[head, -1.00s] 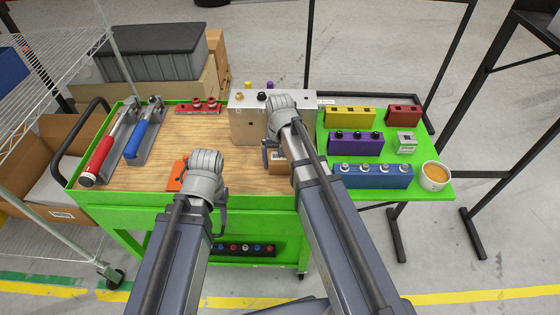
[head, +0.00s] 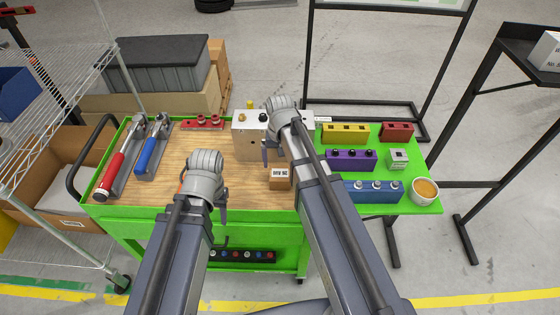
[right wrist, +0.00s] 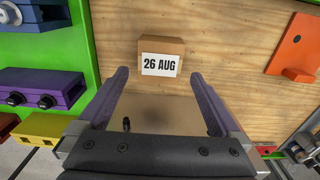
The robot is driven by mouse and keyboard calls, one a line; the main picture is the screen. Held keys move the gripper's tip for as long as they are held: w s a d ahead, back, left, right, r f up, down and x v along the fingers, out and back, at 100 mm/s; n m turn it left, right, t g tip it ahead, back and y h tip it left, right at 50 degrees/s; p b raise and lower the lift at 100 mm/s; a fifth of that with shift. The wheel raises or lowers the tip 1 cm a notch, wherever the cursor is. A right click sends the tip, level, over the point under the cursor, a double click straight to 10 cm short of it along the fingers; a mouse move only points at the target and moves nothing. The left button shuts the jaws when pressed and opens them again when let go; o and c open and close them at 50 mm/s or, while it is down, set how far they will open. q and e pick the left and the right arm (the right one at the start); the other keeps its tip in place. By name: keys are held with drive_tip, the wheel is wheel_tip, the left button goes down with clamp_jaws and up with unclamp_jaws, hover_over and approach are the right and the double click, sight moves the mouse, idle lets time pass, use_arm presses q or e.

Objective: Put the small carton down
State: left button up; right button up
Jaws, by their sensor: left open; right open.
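The small carton (head: 280,182) is a brown box with a white "26 AUG" label. It rests on the wooden top of the green cart, in front of the silver metal box (head: 247,140). It also shows in the right wrist view (right wrist: 161,49). My right gripper (head: 272,150) is open and empty. In the right wrist view its fingers (right wrist: 160,76) are spread on either side, with the carton just beyond their tips and apart from them. My left gripper (head: 207,182) is open and holds nothing that I can see, over the cart's front edge.
Red (head: 112,170) and blue (head: 148,155) handled tools lie at the left. Yellow (head: 346,133), purple (head: 350,160) and blue (head: 372,190) blocks and a cup (head: 424,191) stand on the green right side. An orange plate (right wrist: 291,45) lies on the wood.

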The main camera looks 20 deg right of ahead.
sight(280, 174)
use_arm(q)
wheel_tip(280, 174, up, 4)
drive_tip(key=shift+f+p, duration=0.2)
drive_tip(key=shift+p, duration=1)
use_arm(e)
drive_tip(key=s+a+r+n, duration=0.2)
drive_tip(key=s+a+n, duration=0.1)
drive_tip(key=s+a, duration=0.2)
drive_tip(key=s+a+r+n+h, duration=0.1)
drive_tip(key=s+a+n, duration=0.3)
drive_tip(key=s, duration=0.5)
drive_tip(key=shift+s+a+r, duration=0.3)
drive_tip(key=shift+a+r, duration=0.05)
drive_tip(key=shift+a, duration=0.45)
use_arm(q)
drive_tip(key=shift+f, duration=0.1)
use_arm(e)
drive_tip(key=shift+f, duration=0.1)
